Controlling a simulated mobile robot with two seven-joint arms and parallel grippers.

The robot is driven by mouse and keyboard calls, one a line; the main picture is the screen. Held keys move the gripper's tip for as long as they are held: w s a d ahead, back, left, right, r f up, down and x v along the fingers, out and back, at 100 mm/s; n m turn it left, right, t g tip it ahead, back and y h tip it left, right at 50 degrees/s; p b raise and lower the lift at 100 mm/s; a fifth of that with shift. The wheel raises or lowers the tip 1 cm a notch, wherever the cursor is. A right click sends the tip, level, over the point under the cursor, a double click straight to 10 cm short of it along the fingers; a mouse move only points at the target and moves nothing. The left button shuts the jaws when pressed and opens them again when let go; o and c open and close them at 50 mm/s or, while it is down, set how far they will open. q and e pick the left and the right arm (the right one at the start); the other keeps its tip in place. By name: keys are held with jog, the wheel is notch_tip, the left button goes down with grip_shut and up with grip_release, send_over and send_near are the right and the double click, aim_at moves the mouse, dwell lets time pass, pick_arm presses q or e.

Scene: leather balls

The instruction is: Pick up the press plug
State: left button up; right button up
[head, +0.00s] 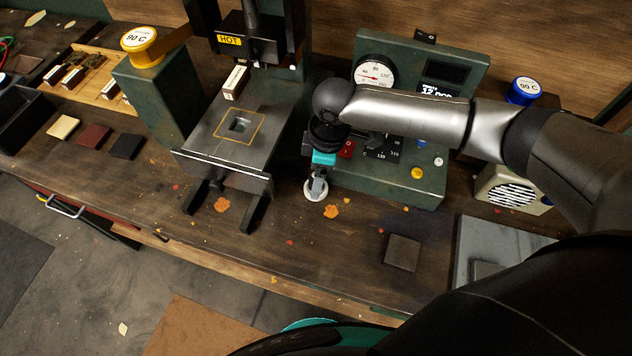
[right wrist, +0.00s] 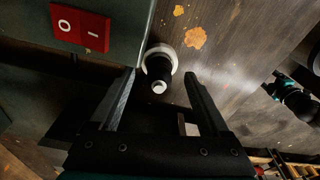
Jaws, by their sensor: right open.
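The press plug appears to be the small upright piece with a white ring-shaped base, a dark body and a pale top (right wrist: 159,64). It stands on the workbench beside the green control box. In the head view its white base (head: 311,195) shows below my right gripper (head: 318,184), which hides most of the rest. In the right wrist view my right gripper (right wrist: 160,88) is open and empty. The plug shows between and just beyond its two fingertips, with no clear contact. My left gripper is not in view.
The green control box (head: 432,191) with a gauge and red switch (right wrist: 80,27) stands close beside the plug. The press (head: 225,150) marked HOT is to the left. A dark square block (head: 403,252) lies to the right. The bench front is mostly clear.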

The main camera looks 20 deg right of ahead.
jog(key=shift+w+a+f, duration=0.1)
jog(key=shift+f, duration=0.75)
jog(key=shift+c, duration=0.3)
jog(key=shift+r, duration=0.1)
grip_shut()
